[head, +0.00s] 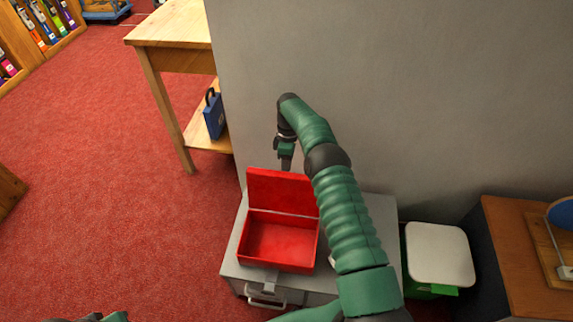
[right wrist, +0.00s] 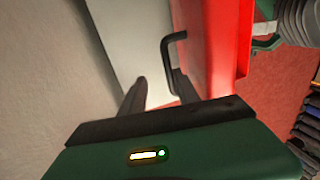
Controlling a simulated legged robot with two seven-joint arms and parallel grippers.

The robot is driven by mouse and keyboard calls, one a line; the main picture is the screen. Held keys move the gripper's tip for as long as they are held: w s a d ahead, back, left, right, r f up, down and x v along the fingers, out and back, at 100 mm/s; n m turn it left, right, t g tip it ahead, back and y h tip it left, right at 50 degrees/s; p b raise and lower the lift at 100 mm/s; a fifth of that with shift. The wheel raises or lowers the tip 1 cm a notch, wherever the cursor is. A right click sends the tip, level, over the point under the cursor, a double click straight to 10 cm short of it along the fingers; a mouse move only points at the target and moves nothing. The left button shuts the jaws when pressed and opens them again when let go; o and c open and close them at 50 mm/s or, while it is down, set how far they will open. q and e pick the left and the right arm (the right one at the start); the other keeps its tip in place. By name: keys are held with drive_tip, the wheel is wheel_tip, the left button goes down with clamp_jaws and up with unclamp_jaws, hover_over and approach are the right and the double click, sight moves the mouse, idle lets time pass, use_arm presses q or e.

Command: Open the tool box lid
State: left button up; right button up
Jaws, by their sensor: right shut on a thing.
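The red tool box (head: 277,243) stands on a grey cabinet, and its open inside looks empty. Its lid (head: 282,190) stands raised at the back edge, roughly upright. My right gripper (head: 286,164) is behind the lid's top edge, reached over from the right. In the right wrist view, the lid's red face (right wrist: 205,45) and its black handle (right wrist: 168,50) are at the fingers. My right gripper (right wrist: 158,90) is shut on the handle; the exact contact is partly hidden. Only a bit of my left arm shows at the head view's bottom edge; its gripper is out of view.
The grey cabinet (head: 376,208) stands against a grey wall (head: 400,90). A white-lidded green bin (head: 439,255) is to its right. A wooden table (head: 172,28) with a blue box (head: 214,116) on its lower shelf is at the back left. Red carpet is clear at left.

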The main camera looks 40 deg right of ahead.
drive_tip(key=v, duration=0.5)
drive_tip(key=shift+p, duration=0.4)
